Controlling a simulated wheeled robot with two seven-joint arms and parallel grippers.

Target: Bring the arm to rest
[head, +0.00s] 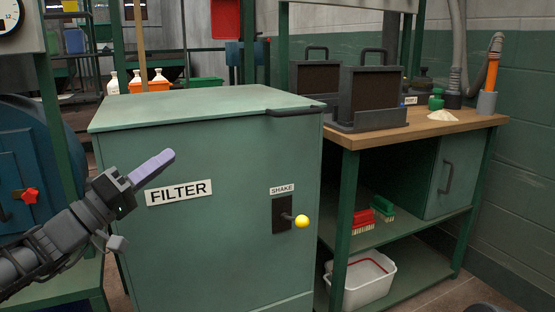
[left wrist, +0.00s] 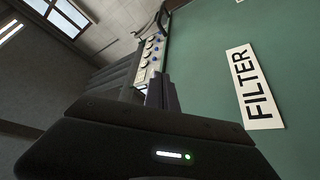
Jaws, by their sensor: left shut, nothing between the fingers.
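My left gripper (head: 154,167) is shut and empty, its purple-grey fingers together and pointing up and to the right. It is in front of the green filter cabinet (head: 230,244), left of and above the FILTER label (head: 179,192). The left wrist view shows the shut fingers (left wrist: 161,92) close to the cabinet's green face (left wrist: 225,30); I cannot tell whether they touch it. The FILTER label also shows there (left wrist: 255,87). My right gripper is in neither view.
A SHAKE lever with a yellow knob (head: 302,221) sticks out of the cabinet front. A workbench (head: 425,128) with two dark-panelled units stands at the right. Blue machinery (head: 32,170) is at the left.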

